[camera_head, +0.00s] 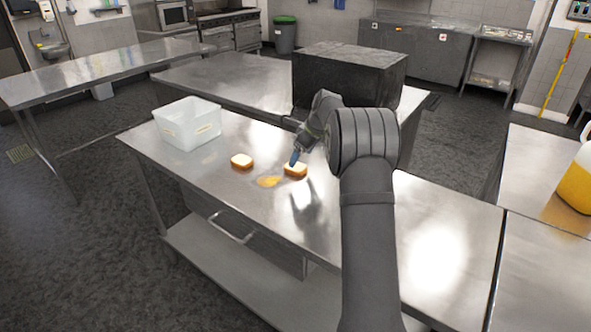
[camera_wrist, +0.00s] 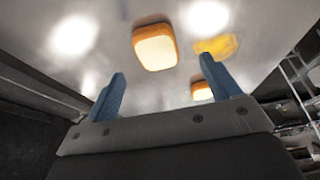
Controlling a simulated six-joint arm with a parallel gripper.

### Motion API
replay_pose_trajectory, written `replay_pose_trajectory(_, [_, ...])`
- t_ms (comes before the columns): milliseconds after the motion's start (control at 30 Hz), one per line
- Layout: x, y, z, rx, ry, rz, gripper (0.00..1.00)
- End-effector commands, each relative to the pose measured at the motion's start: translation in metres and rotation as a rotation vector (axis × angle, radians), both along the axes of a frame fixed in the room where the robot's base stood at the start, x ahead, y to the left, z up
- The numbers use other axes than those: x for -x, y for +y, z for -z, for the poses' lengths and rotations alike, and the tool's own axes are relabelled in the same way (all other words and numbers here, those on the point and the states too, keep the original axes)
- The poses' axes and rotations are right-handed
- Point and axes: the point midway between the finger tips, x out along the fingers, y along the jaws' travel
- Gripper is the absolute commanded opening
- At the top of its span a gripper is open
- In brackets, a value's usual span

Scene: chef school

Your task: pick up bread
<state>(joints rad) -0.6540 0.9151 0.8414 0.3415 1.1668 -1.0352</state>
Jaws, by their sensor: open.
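Two pieces of bread with brown crusts and pale tops lie on the steel table: a left one (camera_head: 242,161) and a right one (camera_head: 295,170). My gripper (camera_head: 294,160) is at the right piece in the head view, its blue fingertip just over or beside it; contact cannot be told. In the wrist view my gripper (camera_wrist: 163,84) has its blue fingers wide apart with nothing between them. One piece of bread (camera_wrist: 155,47) shows beyond the gap, and another (camera_wrist: 201,90) is partly hidden behind the right finger.
A flat yellow piece (camera_head: 269,181) lies between and in front of the breads. A white open container (camera_head: 188,124) stands at the table's back left. A dark box-shaped block (camera_head: 350,75) stands behind my arm. The table front is clear.

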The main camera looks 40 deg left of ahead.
Motion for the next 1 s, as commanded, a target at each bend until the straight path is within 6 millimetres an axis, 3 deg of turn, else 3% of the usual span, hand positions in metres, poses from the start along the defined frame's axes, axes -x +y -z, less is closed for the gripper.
replay_pose_trajectory(167, [-0.001, 0.003, 0.008, 0.000, -0.001, 0.000, 0.82])
replay_pose_trajectory(500, [-0.004, 0.016, 0.050, 0.000, -0.001, -0.002, 0.82])
replay_pose_trajectory(733, [-0.004, 0.018, 0.053, -0.001, -0.001, -0.001, 0.82])
replay_pose_trajectory(767, [-0.004, 0.018, 0.053, -0.001, -0.001, -0.001, 0.80])
replay_pose_trajectory(1000, [-0.004, 0.017, 0.053, -0.001, -0.001, -0.001, 0.34])
